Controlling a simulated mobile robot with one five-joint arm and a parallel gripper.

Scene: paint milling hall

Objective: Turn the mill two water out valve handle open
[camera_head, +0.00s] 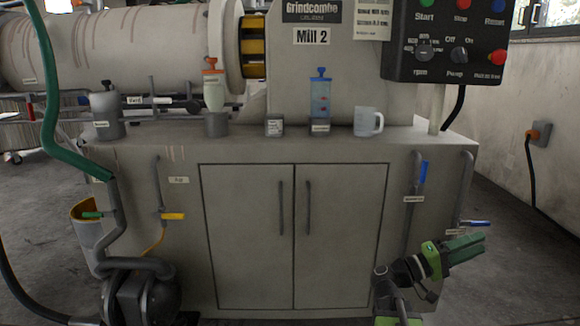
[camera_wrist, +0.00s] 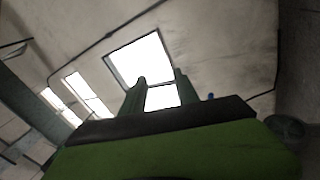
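Two blue valve handles are on the right of the Mill 2 cabinet front. One blue handle (camera_head: 422,172) stands upright on a grey pipe with a small label below it. The other blue handle (camera_head: 475,223) lies roughly level on a pipe at the cabinet's right edge, also with a label. The labels are too small to read, so I cannot tell which is water out. My gripper (camera_head: 480,244) is just below the level handle in the picture, pointing right; contact is unclear. In the wrist view my gripper (camera_wrist: 161,80) has its green fingers apart with nothing between.
The cabinet top (camera_head: 400,145) carries a white mug (camera_head: 368,121), a blue-capped bottle (camera_head: 320,105) and other containers. A control box (camera_head: 445,45) hangs above right. Yellow (camera_head: 173,216) and green (camera_head: 93,214) handles are at left. Floor to the right is free.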

